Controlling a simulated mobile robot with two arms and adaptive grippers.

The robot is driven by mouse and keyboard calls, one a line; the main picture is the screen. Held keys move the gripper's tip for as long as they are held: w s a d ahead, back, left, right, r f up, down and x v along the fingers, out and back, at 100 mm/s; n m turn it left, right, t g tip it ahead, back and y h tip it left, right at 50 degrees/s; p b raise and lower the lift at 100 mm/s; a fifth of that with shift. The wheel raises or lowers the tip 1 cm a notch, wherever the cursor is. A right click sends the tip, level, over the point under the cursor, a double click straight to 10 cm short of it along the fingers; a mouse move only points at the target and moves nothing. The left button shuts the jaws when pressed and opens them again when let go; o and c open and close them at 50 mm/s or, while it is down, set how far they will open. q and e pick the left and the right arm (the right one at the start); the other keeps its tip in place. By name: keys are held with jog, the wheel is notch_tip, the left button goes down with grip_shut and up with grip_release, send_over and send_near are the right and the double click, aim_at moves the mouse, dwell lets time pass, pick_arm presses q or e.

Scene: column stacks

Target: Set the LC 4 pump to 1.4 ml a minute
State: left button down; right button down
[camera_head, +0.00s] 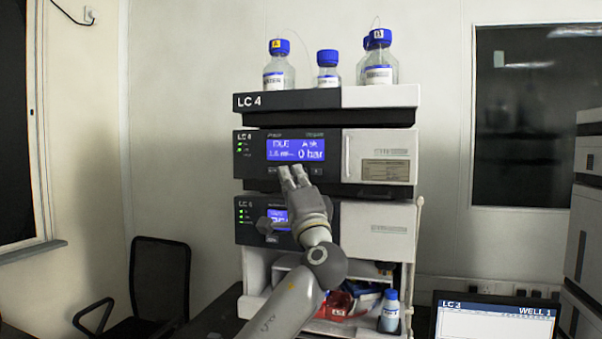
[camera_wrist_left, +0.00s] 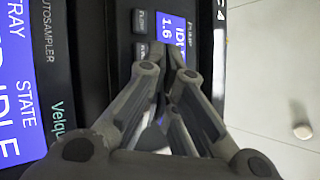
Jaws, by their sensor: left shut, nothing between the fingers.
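Dark buttons (camera_wrist_left: 146,21) sit on the panel next to the display. My left gripper (camera_head: 292,170) is shut and empty, its fingertips just below the display at the button row. In the left wrist view the fingertips (camera_wrist_left: 164,66) hide part of the buttons; contact cannot be told. My right gripper is not in view.
The autosampler (camera_head: 375,228) sits directly below, its display (camera_wrist_left: 17,95) partly visible in the left wrist view. Blue-capped bottles (camera_head: 328,71) stand on the top tray (camera_head: 378,97).

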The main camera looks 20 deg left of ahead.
pick_arm(q)
jog(key=shift+w, duration=0.4)
dwell(0.3)
jog(key=shift+s, duration=0.1)
jog(key=shift+s+b, duration=0.5)
jog(key=shift+s, duration=0.25)
jog(key=s+b, duration=0.1)
jog(key=s, duration=0.4)
